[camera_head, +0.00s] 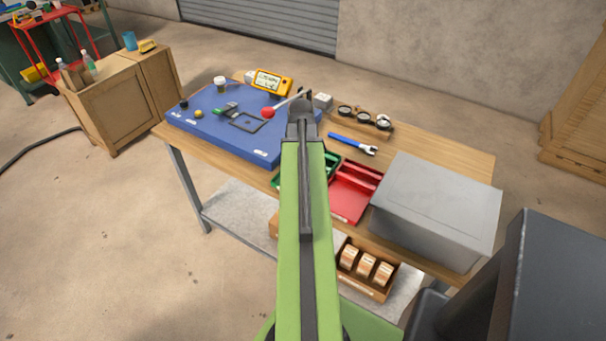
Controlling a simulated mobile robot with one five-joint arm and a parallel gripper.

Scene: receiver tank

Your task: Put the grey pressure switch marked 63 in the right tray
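A small grey box-shaped part (322,101) stands on the table just right of my gripper (301,104); it may be a pressure switch, but no 63 can be read. A second small pale part (250,77) stands at the back left, beside a yellow meter. The red tray (348,207) is the right one of two trays; the green tray (332,160) is left of it, partly hidden by my arm.
The blue board (222,140) holds a red knob (268,113) with a lever, a cup and small parts. Gauges (365,117) and a blue-handled wrench (353,144) lie at the back right. A large grey box (437,211) fills the table's right end.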

